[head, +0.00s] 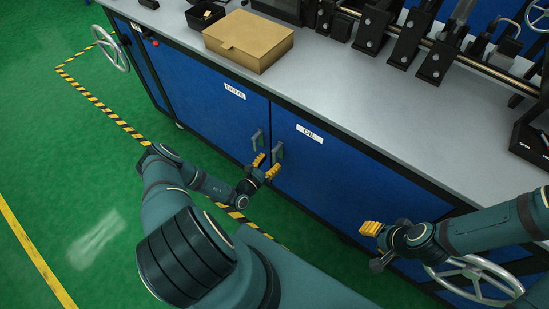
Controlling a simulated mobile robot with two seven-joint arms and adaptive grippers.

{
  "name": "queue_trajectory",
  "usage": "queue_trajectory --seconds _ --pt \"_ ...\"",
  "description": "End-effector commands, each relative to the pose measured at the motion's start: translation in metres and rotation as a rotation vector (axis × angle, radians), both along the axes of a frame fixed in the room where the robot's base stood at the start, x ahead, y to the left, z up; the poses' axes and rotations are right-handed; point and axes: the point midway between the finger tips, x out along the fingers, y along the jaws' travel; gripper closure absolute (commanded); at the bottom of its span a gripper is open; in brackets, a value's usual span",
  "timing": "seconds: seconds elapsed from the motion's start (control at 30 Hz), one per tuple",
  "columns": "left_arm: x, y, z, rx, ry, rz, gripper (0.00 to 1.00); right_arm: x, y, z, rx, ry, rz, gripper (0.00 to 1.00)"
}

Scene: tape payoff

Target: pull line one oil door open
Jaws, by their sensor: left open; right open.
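The oil door (341,176) is a blue cabinet panel with a white label reading OIL, and it looks closed. Its grey handle (278,151) is on its left side. My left gripper (265,166) is open with yellow fingertips just below and in front of the handles. One fingertip is close to the oil handle; I cannot tell whether it touches. My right gripper (371,228) hangs in front of the cabinet at the lower right, away from the handle. The gap between its fingers is hard to see from this angle.
The blue drive door (222,112) with its own handle (257,139) adjoins on the left. A cardboard box (248,42) and dark machinery (405,40) stand on the grey worktop (330,85). Handwheels stick out at the left (111,48) and lower right (474,277). Green floor (60,150) is clear at left.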

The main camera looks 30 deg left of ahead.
Motion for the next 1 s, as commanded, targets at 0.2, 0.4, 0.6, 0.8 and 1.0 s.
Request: queue_trajectory --seconds 0.2,0.4,0.6,0.8,1.0 --pt "0.025 -0.002 0.0 0.001 -0.001 -0.001 0.54 0.001 0.0 -0.006 0.0 -0.003 -0.001 0.53" --pt "0.03 -0.003 0.0 0.001 0.0 -0.001 0.54 0.001 0.0 -0.007 -0.001 -0.004 0.0 0.53" --pt "0.03 -0.002 0.0 0.001 0.0 -0.001 0.51 0.001 0.0 -0.006 0.0 -0.003 -0.001 0.53" --pt "0.03 -0.003 0.0 0.001 0.0 -0.001 1.0 0.001 0.0 -0.007 0.0 -0.003 -0.001 0.53" --pt "0.029 -0.003 0.0 -0.003 0.0 -0.001 1.0 0.001 0.0 -0.006 0.0 -0.003 -0.001 0.53"
